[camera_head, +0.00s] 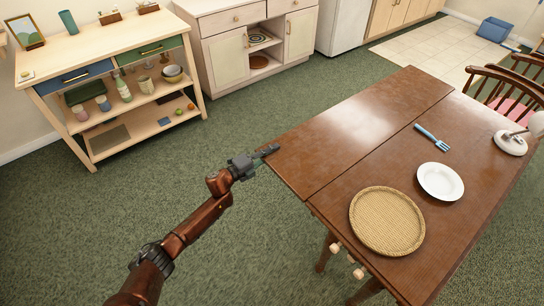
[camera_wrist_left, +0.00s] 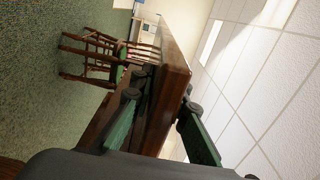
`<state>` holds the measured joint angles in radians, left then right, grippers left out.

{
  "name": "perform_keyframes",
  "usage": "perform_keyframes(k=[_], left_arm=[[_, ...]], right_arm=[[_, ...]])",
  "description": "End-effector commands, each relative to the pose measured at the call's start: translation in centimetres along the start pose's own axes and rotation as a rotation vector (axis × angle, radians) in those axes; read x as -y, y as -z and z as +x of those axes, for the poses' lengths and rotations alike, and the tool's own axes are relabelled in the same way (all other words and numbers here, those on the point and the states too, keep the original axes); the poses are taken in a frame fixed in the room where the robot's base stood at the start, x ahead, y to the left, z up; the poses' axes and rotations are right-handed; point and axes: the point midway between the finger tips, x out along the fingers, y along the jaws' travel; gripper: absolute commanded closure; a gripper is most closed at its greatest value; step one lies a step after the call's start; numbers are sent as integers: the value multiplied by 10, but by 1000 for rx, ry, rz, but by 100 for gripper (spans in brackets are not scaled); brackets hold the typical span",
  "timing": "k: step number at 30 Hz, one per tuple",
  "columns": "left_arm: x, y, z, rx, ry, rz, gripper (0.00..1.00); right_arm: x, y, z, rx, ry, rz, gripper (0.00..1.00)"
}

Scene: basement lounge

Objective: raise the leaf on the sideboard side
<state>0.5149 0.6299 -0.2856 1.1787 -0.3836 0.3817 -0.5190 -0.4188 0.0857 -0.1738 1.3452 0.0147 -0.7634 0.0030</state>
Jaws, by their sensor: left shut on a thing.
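The brown wooden table (camera_head: 440,205) has a leaf (camera_head: 345,130) along its left long side, facing the cabinets. The leaf lies out level or nearly level with the main top, with a thin seam between them. My left gripper (camera_head: 268,151) is at the leaf's outer near corner, shut on its edge. In the left wrist view its two green-padded fingers (camera_wrist_left: 163,112) lie on either side of the leaf's edge (camera_wrist_left: 175,62). The leaf's underside and any support are mostly hidden. My right gripper is not in view.
Chairs (camera_head: 505,88) stand at the far right. A wooden shelf unit (camera_head: 110,62) and pale cabinet (camera_head: 224,60) stand left, with clear green carpet between.

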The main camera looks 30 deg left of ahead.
Motion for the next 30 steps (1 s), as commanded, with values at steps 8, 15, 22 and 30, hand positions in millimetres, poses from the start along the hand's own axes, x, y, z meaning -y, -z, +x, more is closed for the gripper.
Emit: perform_keyframes(k=[8, 15, 22, 30], left_arm=[[8, -2, 0, 5, 2, 25, 100], [10, -2, 0, 3, 4, 27, 100], [9, -1, 1, 1, 4, 25, 72], [6, 1, 1, 0, 1, 22, 67]], right_arm=[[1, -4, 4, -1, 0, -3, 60], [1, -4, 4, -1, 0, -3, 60], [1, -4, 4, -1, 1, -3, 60], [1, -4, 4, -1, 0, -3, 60]])
